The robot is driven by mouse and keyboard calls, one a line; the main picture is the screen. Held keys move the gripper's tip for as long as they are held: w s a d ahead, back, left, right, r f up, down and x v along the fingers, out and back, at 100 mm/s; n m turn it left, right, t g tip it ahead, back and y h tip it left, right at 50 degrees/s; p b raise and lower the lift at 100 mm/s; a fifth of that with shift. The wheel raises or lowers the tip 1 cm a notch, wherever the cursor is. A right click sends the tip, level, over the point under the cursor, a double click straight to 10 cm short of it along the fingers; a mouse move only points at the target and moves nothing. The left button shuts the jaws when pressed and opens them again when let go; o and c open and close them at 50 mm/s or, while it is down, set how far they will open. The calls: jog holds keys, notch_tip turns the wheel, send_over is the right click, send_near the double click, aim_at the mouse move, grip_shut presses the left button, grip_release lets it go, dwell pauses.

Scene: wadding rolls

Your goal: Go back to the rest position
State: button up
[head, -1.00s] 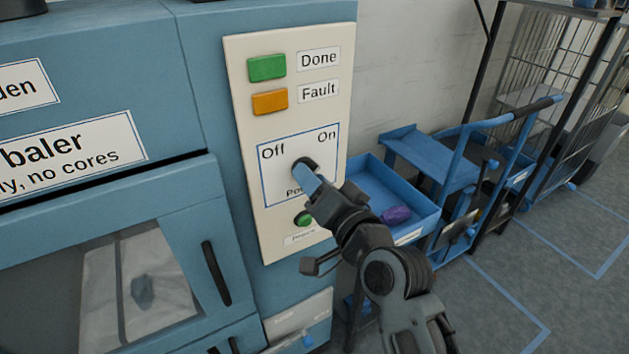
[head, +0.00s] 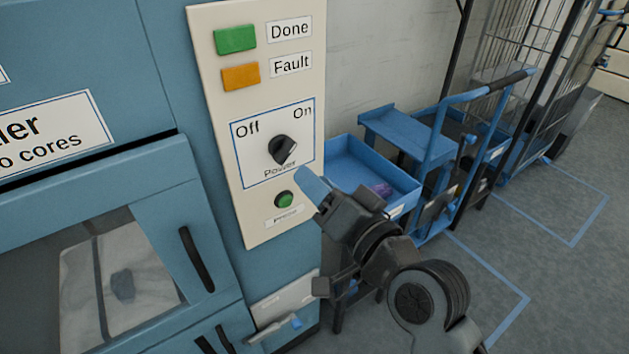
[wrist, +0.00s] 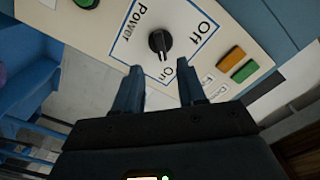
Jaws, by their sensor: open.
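My gripper (head: 312,186) is in front of the control panel (head: 258,215), below and to the right of the black power knob (head: 283,150), and apart from it. In the wrist view the two blue fingers of my gripper (wrist: 158,76) are spread with nothing between them. The knob (wrist: 160,43) is beyond the fingertips, and its pale mark points toward "On".
The panel also has a green "Done" light (head: 235,38), an orange "Fault" light (head: 240,76) and a green button (head: 284,199). The blue baler (head: 150,165) fills the left. A blue cart (head: 350,160) with a purple item (head: 381,190) stands right, behind my arm.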

jog(key=s+d+f+h, duration=0.4)
jog(key=s+d+f, duration=0.25)
jog(key=s, duration=0.35)
jog(key=s+d+f+h, duration=0.3)
jog(key=s+d+f, duration=0.2)
jog(key=s+d, duration=0.4)
jog(key=s+d+r+n+h, duration=0.1)
jog(key=s+d+r, duration=0.1)
jog(key=s, duration=0.8)
jog(key=s+d+r+n+h, duration=0.1)
jog(key=s+d+r+h, duration=0.1)
jog(key=s, duration=0.8)
jog(key=shift+s+d+r, duration=0.25)
jog(key=shift+d+r, duration=0.35)
jog(key=shift+d, duration=0.1)
